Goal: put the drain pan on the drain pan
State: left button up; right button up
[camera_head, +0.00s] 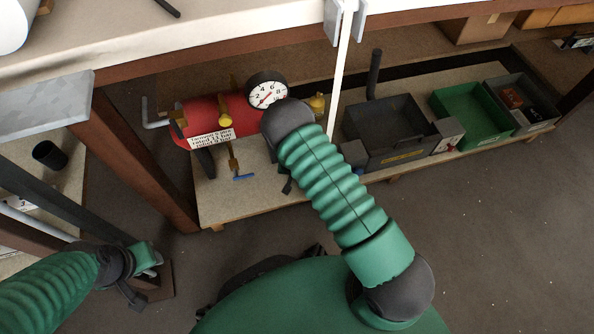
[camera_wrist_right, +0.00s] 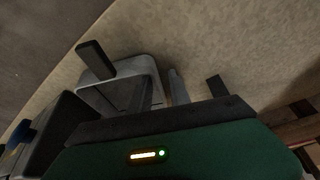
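A light grey, rounded, open-topped pan (camera_wrist_right: 151,68), which may be the drain pan, lies on the shelf in the right wrist view. I cannot make out a second pan. In that view my right gripper (camera_wrist_right: 156,70) has its two dark fingers wide apart; the left finger overlaps the pan's rim and whether they touch is unclear. In the head view my right arm reaches to the shelf and hides the pan and most of that gripper. My left gripper (camera_head: 146,262) is at the lower left, away from the shelf; its fingers are unclear.
A red tank (camera_head: 205,112) with a gauge (camera_head: 267,91) and a blue-handled tap (camera_head: 243,177) stands left on the shelf (camera_head: 232,204). A dark bin (camera_head: 388,158), a small grey box (camera_head: 354,153) and a green bin (camera_head: 462,115) stand right. A post (camera_head: 339,75) stands between.

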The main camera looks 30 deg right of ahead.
jog(key=s+a+r+n+y+p, duration=0.1)
jog(key=s+a+r+p, duration=0.2)
jog(key=r, duration=0.7)
jog(key=s+a+r+p, duration=0.1)
jog(key=a+r+p, duration=0.3)
jog(key=r, duration=0.6)
jog(key=s+a+r+n+g+y+p, duration=0.1)
jog(key=s+r+n, duration=0.5)
jog(key=s+r, duration=0.7)
notch_tip(320, 180, up, 4)
jog(key=shift+s+a+f+y, duration=0.1)
jog(key=shift+s+a+y, duration=0.15)
jog(key=shift+a+y, duration=0.1)
